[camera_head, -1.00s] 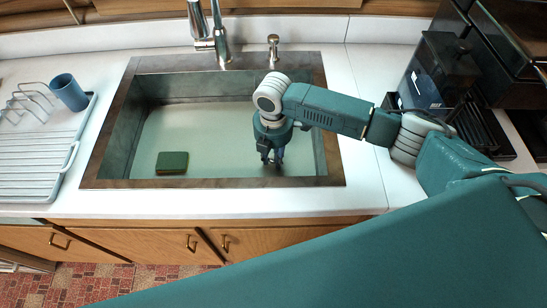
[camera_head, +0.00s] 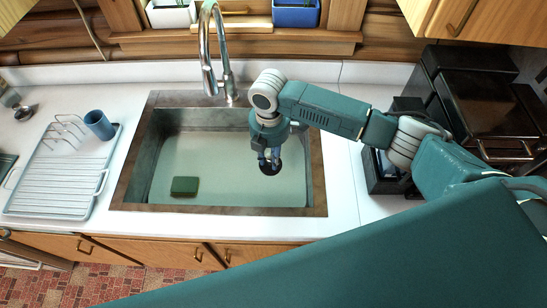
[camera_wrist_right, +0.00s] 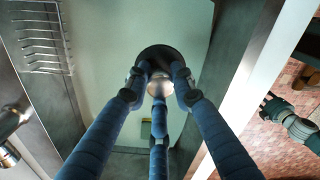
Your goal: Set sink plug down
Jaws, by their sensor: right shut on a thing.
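My right gripper (camera_head: 270,158) reaches into the sink (camera_head: 318,180) in the head view, over its right half. Its fingers point down and are shut on the sink plug (camera_head: 268,170), a round dark disc. In the right wrist view the blue-grey fingers (camera_wrist_right: 159,98) close around the plug's shiny metal knob, and the dark disc of the plug (camera_wrist_right: 158,53) shows beyond them. The pale sink floor lies behind the plug; I cannot tell whether the plug touches it. My left gripper is not in view.
A green sponge (camera_head: 185,186) lies in the sink's front left. A tall faucet (camera_head: 205,50) stands behind the sink. A dish rack (camera_head: 60,180) and a blue cup (camera_head: 99,124) are on the left counter. Dark appliances (camera_head: 480,90) stand at the right. The sink's middle is clear.

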